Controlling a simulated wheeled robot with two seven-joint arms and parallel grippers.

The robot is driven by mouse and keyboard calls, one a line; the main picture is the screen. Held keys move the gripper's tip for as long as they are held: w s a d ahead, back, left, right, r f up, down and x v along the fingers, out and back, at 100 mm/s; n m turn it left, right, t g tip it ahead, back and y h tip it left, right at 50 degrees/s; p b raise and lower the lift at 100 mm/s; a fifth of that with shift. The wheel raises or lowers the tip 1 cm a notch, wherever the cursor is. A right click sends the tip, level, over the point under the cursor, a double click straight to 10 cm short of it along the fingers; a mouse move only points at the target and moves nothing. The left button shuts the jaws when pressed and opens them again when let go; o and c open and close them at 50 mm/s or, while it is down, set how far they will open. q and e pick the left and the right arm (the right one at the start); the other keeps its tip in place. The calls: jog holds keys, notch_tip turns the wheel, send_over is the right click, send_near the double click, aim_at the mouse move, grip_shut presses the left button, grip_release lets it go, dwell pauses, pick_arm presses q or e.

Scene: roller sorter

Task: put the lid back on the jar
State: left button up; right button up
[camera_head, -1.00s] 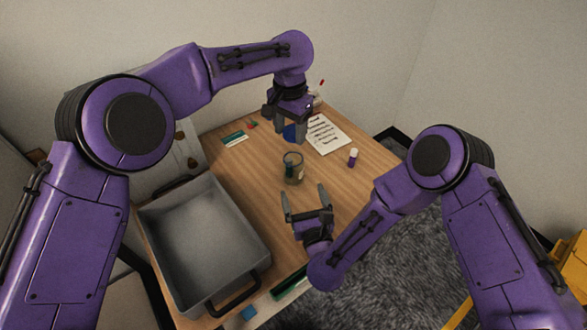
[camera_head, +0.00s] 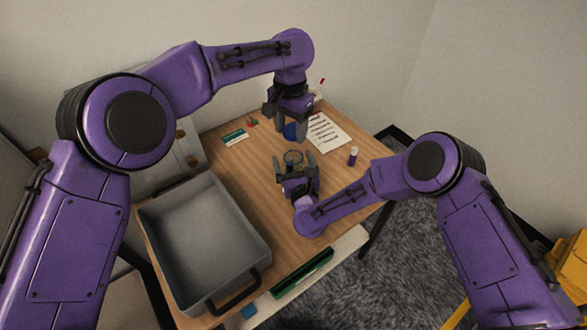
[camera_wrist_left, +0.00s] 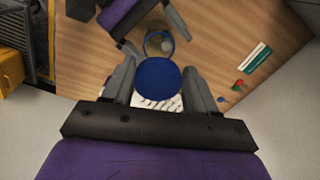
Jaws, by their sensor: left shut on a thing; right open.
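The blue round lid (camera_wrist_left: 158,82) is between the fingers of my left gripper (camera_wrist_left: 160,84), which is shut on it. In the head view my left gripper (camera_head: 287,128) is above the far part of the table, and the blue lid (camera_head: 290,131) shows between its fingers. The jar (camera_head: 293,157) stands open on the table, nearer than the lid; its round mouth also shows in the left wrist view (camera_wrist_left: 158,43). My right gripper (camera_head: 294,165) is open with its fingers at either side of the jar. Its near part hides the jar's lower body.
A grey tray (camera_head: 262,240) stands at the left of the wooden table (camera_head: 235,170). A written sheet (camera_head: 328,134) and a small purple bottle with a white cap (camera_head: 353,156) lie to the right. A green and white card (camera_head: 234,137) lies at the back left.

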aim_at(290, 151)
jog(key=c, duration=1.5)
pick_arm(q)
jog(key=shift+s+a+f, duration=0.1)
jog(key=shift+s+f, duration=0.05)
jog(key=shift+f, duration=2.35)
jog(key=shift+f, duration=0.1)
jog(key=shift+f, duration=0.75)
jog(key=shift+f, duration=0.55)
